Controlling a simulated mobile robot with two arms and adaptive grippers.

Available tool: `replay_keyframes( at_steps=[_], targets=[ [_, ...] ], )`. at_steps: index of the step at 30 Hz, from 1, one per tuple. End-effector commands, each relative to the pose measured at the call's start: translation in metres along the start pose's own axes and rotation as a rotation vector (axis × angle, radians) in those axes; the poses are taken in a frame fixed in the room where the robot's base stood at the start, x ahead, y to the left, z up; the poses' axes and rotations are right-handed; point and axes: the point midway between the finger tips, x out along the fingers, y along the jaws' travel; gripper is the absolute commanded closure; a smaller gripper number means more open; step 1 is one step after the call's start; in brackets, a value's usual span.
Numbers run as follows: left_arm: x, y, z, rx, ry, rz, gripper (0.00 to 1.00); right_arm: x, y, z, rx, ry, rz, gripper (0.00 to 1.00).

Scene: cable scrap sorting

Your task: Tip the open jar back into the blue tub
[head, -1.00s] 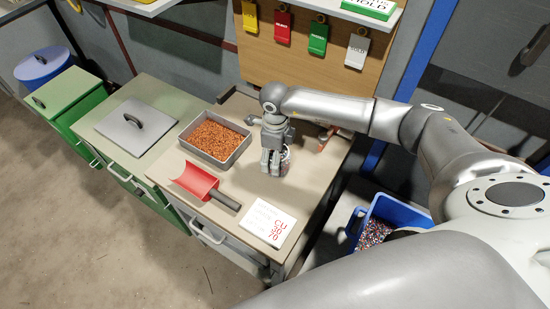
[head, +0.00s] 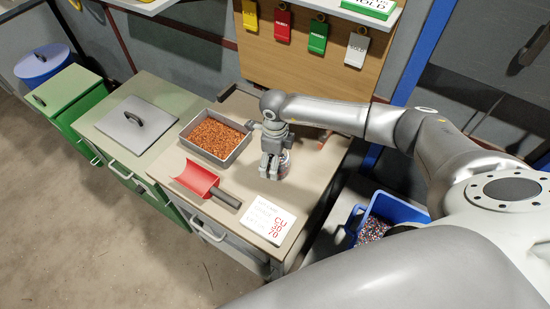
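The blue tub (head: 408,211) stands low at the right, beside the bench, with mixed coloured granules (head: 372,229) in it. My arm covers part of the tub. A small clear jar (head: 286,164) is at my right gripper (head: 270,174), low over the bench top. The fingers hide most of the jar, so its mouth and contents do not show. The fingers point down at the jar; whether they are closed on it cannot be seen. My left gripper is not in view.
A grey tray (head: 233,158) of copper granules, a red scoop (head: 196,178) and a white CU card (head: 262,219) lie on the bench (head: 165,170). A grey lid (head: 134,122) is further left. Coloured tags (head: 318,38) hang on the back board.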

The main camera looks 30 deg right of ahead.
Motion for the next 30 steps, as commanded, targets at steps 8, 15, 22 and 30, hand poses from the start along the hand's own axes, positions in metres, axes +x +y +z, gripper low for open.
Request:
replay_keyframes(
  at_steps=[8,15,22,30],
  targets=[
    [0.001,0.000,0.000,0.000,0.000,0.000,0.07,-0.009,-0.001,0.001,-0.001,-0.005,-0.002,0.07],
    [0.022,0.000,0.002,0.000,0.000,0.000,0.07,-0.055,-0.009,0.000,-0.001,-0.006,-0.005,0.07],
    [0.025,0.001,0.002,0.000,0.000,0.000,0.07,-0.095,-0.007,0.000,0.000,-0.003,-0.002,0.07],
    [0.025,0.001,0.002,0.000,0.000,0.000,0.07,-0.108,-0.007,-0.001,0.000,-0.001,0.000,0.07]
  ],
)
